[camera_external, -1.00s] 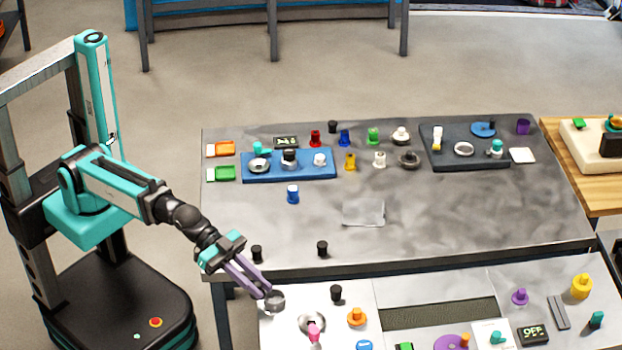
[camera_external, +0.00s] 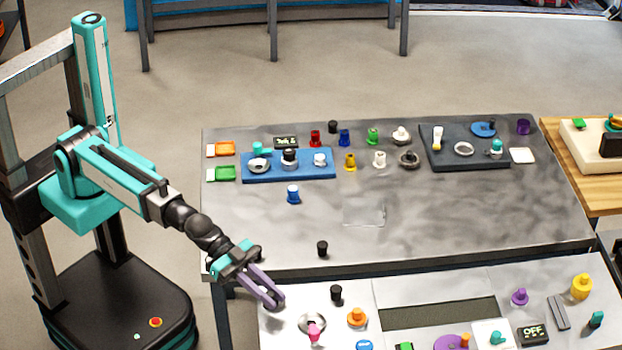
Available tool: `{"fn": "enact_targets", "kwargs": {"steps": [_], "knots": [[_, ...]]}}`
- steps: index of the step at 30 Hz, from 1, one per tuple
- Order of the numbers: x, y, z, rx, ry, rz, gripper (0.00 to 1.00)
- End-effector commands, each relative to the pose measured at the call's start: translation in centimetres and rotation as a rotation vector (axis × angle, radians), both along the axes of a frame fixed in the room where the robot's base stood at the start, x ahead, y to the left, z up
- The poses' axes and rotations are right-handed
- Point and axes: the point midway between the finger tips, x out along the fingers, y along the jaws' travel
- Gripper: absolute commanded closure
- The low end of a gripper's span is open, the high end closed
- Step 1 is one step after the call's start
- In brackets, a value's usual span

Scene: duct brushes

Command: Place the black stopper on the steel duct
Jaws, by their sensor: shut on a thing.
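Three black stoppers stand clear of my arm: one on the main table near its front edge (camera_external: 322,248), one on the front panel (camera_external: 336,293) and one at the table's back (camera_external: 332,127). Another dark piece shows partly behind my wrist. My gripper (camera_external: 272,303) is low over the front panel's left corner. Its purple fingers are spread around something, most likely the small steel ring seen there earlier, now hidden by them. Another steel ring (camera_external: 306,319) lies to the right, with a pink piece at it. I cannot tell which steel part is the duct.
A blue tray (camera_external: 328,176) and a dark tray (camera_external: 437,165) hold small parts at the back. A blue piece (camera_external: 293,194) stands left of the middle. An orange piece (camera_external: 356,317) stands right of my gripper. The table's middle is mostly clear.

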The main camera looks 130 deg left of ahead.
Motion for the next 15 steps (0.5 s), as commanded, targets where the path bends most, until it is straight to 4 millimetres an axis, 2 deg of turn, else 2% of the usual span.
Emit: {"fn": "enact_targets", "kwargs": {"steps": [1, 9, 15], "knots": [[0.9, 0.0, 0.0, 0.000, 0.000, 0.000, 1.00], [3.8, -0.1, -0.2, 0.000, 0.000, 0.000, 1.00], [5.2, -0.1, -0.4, 0.000, 0.000, 0.000, 1.00]]}}
